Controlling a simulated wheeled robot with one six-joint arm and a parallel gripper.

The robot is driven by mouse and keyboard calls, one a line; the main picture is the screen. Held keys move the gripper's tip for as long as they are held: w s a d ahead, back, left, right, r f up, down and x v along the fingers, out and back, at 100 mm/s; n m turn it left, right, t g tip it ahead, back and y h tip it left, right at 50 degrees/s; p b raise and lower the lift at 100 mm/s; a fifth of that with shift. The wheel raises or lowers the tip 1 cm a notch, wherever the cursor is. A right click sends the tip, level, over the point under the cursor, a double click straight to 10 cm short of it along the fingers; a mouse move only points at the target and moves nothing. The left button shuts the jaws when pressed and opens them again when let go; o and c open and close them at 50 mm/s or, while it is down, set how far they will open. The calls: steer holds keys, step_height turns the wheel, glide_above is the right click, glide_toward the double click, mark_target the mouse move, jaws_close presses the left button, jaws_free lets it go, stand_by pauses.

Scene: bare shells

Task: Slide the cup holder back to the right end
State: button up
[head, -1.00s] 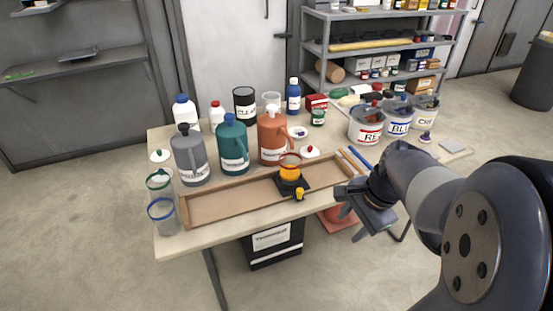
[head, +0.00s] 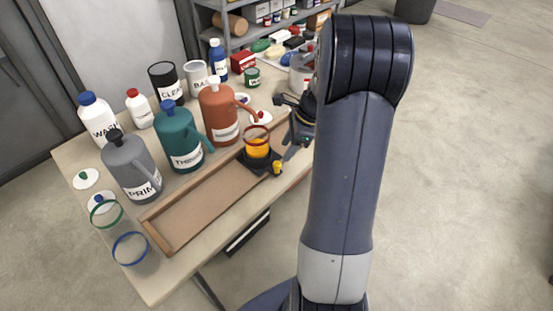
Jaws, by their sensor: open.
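The cup holder (head: 246,162) is a dark block in a long, shallow wooden tray (head: 190,218). It sits right of the tray's middle, apart from the left end. A clear cup with a red rim and orange contents (head: 257,149) stands upright in it. A yellow knob (head: 277,168) sticks out at its front right. My gripper (head: 285,126) is open and empty, just right of the cup and holder, over the tray's right part. I cannot tell whether it touches the holder. My gripper and arm partly hide the tray's right end.
Grey, teal and orange jugs (head: 180,140) stand close behind the tray. Two clear cups with green and blue rims (head: 130,249) stand off its left end. Bottles and tins crowd the back. My arm hides the table's right side. The front table strip is bare.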

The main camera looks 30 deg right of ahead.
mark_target(277, 163)
steer(key=x, duration=0.6)
steer(key=shift+a+f, duration=0.15)
steer(key=shift+f, duration=0.2)
jaws_close()
